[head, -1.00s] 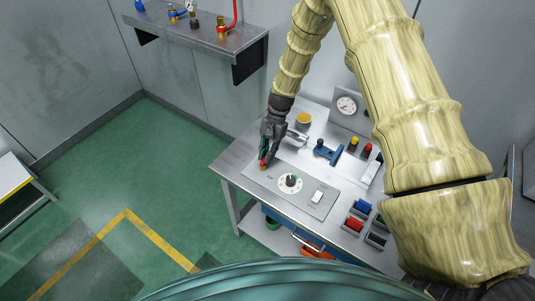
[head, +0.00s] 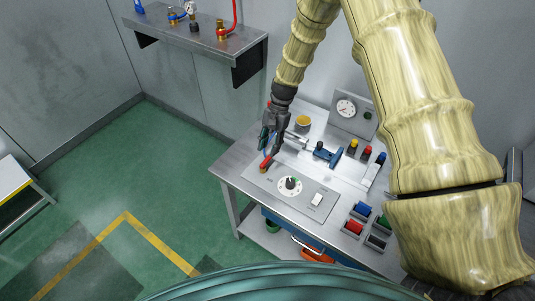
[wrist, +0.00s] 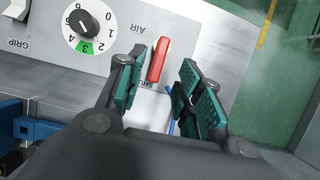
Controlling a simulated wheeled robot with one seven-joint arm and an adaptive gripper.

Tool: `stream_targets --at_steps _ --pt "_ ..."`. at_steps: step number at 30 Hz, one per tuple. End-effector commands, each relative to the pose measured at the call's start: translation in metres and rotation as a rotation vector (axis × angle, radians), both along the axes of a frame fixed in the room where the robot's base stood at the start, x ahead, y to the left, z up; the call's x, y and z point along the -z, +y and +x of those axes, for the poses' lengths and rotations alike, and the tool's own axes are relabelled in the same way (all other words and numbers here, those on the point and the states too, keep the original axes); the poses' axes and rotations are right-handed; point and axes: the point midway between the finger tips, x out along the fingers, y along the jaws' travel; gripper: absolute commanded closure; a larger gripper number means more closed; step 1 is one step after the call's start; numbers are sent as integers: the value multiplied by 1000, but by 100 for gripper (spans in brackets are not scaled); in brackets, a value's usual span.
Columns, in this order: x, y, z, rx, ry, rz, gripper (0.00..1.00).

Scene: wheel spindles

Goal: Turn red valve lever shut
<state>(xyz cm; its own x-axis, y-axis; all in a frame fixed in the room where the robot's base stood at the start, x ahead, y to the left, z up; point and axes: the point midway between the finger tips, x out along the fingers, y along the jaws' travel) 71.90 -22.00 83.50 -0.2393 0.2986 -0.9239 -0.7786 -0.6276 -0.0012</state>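The red valve lever (head: 265,163) sits at the left front of the grey panel on the bench. In the wrist view, the lever (wrist: 159,59) is a red bar beside the word AIR, with one end towards a partly hidden label starting "SHU". My gripper (head: 269,146) is just behind and above the lever in the head view. In the wrist view, my gripper (wrist: 156,70) is open, with one dark green finger pad on each side of the lever and gaps between. I cannot tell how far the fingertips are above the panel.
A white dial (head: 290,185) and a white switch (head: 317,198) share the panel. A blue clamp (head: 328,154), a yellow-topped cup (head: 303,121) and a gauge (head: 347,106) stand behind. Red and blue blocks lie in bins at right.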

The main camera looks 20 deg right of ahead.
Motion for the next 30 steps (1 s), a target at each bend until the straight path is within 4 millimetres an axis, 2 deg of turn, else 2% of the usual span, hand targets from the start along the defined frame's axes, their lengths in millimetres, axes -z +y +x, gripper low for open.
stream_targets --at_steps 6,12,18,30 --pt "-38 -12 10 1 -2 0 64" --pt "-59 -19 16 0 -1 1 64" --pt "-67 -22 17 1 2 1 64" --pt "-67 -22 17 1 2 0 64"
